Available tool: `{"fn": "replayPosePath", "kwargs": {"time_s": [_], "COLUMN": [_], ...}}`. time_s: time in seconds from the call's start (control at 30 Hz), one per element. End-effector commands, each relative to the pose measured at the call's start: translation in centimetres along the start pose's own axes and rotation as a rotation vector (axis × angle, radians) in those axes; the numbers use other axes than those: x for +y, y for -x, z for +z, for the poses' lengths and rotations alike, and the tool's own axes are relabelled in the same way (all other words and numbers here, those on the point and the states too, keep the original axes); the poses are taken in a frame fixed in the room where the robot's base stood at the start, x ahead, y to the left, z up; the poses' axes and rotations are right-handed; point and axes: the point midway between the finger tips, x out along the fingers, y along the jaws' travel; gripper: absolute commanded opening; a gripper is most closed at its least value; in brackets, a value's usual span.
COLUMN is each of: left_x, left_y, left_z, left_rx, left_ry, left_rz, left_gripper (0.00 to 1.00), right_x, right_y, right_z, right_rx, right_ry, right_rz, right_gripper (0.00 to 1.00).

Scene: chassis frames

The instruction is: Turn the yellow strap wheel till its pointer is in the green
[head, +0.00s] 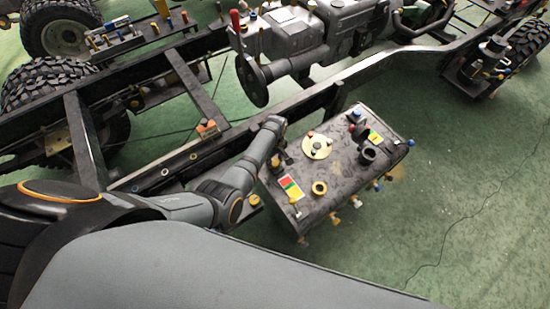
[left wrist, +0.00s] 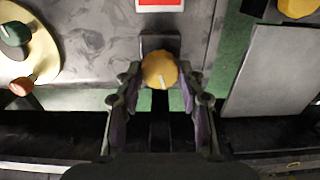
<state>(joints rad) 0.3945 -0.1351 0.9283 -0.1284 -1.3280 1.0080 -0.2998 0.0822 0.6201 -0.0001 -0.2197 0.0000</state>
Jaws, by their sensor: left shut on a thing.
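The yellow strap wheel (left wrist: 160,68) is a small round knob at the edge of the grey box in the left wrist view. A short white pointer line on it faces down toward my gripper. My left gripper (left wrist: 160,84) is shut on the wheel, one finger on each side. My right gripper is not in view.
The grey box (head: 335,190) carries a cream disc (head: 317,146), a yellow ring (head: 319,187), a black cup (head: 369,154) and several side knobs. A dark chassis rail (head: 180,165) runs close on the left. Green floor (head: 450,190) is open at right.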

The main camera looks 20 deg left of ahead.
Motion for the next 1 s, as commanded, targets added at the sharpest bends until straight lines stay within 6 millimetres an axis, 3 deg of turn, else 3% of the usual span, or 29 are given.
{"fn": "replayPosePath", "kwargs": {"time_s": [0.47, 0.5, 0.63, 1.0], "left_x": [-0.04, -0.04, -0.03, 0.09], "left_y": [-0.08, -0.08, -0.06, 0.39], "left_z": [0.06, 0.06, 0.05, -0.02], "left_rx": [-0.002, -0.001, -0.001, 0.001], "left_ry": [-0.016, -0.016, -0.015, -0.015], "left_rz": [-0.001, -0.001, -0.001, 0.002], "left_gripper": [0.07, 0.42, 0.60, 0.61], "right_x": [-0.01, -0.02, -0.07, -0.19], "right_y": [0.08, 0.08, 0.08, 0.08], "right_z": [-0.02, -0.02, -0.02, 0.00], "right_rx": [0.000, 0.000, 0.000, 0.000], "right_ry": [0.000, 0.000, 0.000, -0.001], "right_rz": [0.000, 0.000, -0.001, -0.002], "right_gripper": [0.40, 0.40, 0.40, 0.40]}}
